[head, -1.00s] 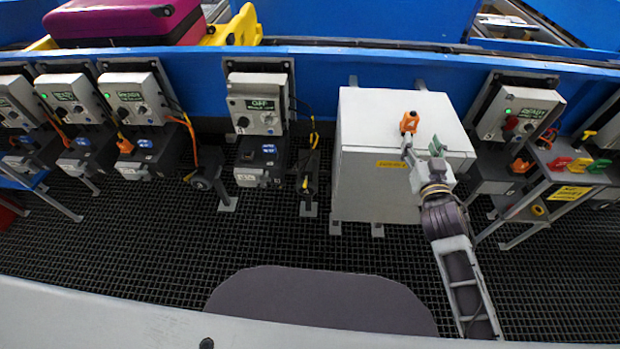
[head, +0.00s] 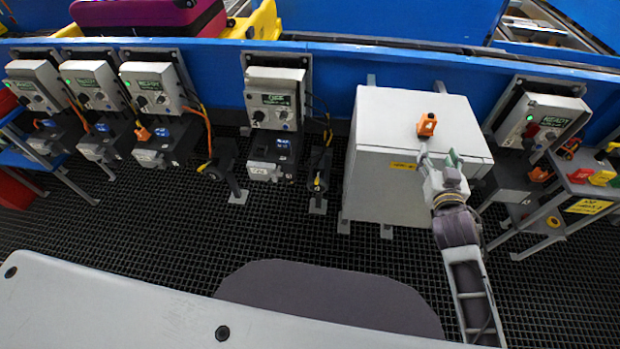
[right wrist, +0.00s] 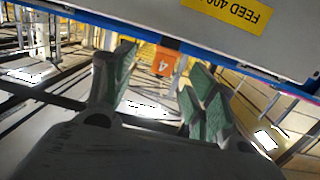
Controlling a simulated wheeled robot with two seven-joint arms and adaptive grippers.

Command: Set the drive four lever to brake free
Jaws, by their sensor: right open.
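My right gripper (head: 438,160) is open and empty at the front of a pale cabinet (head: 376,190). In the right wrist view its green-padded fingers (right wrist: 162,78) stand apart, with an orange tag marked 4 (right wrist: 164,64) showing between them, beyond the fingertips. An orange item (head: 427,125) sits on the cabinet top, beyond the gripper. A drive unit (head: 272,112) left of the cabinet has a display that seems to read OFF. A dark post with yellow marks (head: 319,172) stands beside it. I cannot make out which lever is drive four's or its setting. My left gripper is not in view.
Several drive units with green READY displays (head: 153,85) line the blue conveyor wall (head: 340,66). A side stand with coloured tags and a yellow sign (head: 586,206) is at the right. The cabinet's yellow label (right wrist: 228,12) shows upside down. The grid floor (head: 150,225) in front is open.

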